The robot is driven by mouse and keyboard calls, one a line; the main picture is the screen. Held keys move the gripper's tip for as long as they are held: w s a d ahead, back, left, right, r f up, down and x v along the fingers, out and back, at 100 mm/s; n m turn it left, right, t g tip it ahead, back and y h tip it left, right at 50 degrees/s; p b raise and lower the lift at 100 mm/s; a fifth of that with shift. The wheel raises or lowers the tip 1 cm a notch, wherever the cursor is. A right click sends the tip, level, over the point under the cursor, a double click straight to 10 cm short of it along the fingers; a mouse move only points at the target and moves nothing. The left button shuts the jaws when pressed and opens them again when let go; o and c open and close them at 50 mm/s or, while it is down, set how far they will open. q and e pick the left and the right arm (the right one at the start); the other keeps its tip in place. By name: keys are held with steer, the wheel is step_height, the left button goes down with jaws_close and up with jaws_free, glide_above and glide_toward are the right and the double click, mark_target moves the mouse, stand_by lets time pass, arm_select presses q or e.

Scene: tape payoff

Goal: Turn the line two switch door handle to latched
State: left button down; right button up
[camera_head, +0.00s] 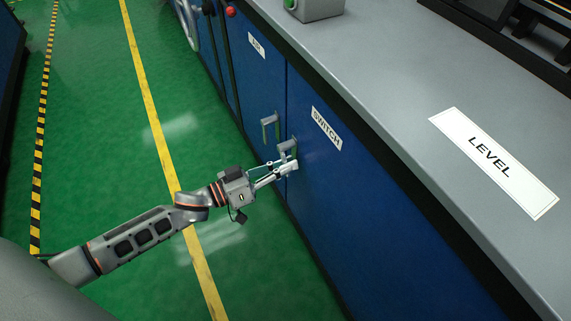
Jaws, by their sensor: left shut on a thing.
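The switch door (345,190) is a blue cabinet door with a white SWITCH label (326,128). Its grey handle (287,147) sits near the door's left edge, below and left of the label. My left gripper (288,166) reaches in from the left and is shut on the handle. The fingers cover the lower part of the handle, so its exact angle is hard to tell. The door looks flush with the cabinet front. My right gripper is not in view.
A similar grey handle (270,130) is close by on the neighbouring blue door with a white label (256,45). The grey countertop (400,90) carries a LEVEL label (495,160) and a grey-green box (315,8). The green floor (110,140) at left is clear.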

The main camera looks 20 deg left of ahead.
arm_select(q)
steer(key=shift+w+a+m+p, duration=0.35)
steer(key=shift+m, duration=0.65)
steer(key=shift+w+a+f+m, duration=0.1)
steer(key=shift+w+a+m, duration=0.2)
steer(key=shift+m, duration=0.6)
steer(key=shift+w+a+f+m, duration=0.15)
steer(key=shift+a+m, duration=0.15)
steer(key=shift+m, duration=0.4)
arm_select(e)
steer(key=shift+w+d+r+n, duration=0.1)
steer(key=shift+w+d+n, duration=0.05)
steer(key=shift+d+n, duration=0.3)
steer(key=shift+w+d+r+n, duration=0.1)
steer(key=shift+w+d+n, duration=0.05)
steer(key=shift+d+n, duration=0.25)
arm_select(q)
steer(key=c, duration=2.1)
jaws_free()
steer(key=shift+s+a+f, duration=0.1)
steer(key=shift+s+a, duration=0.2)
steer(key=shift+s, duration=0.15)
steer(key=v, duration=1.1)
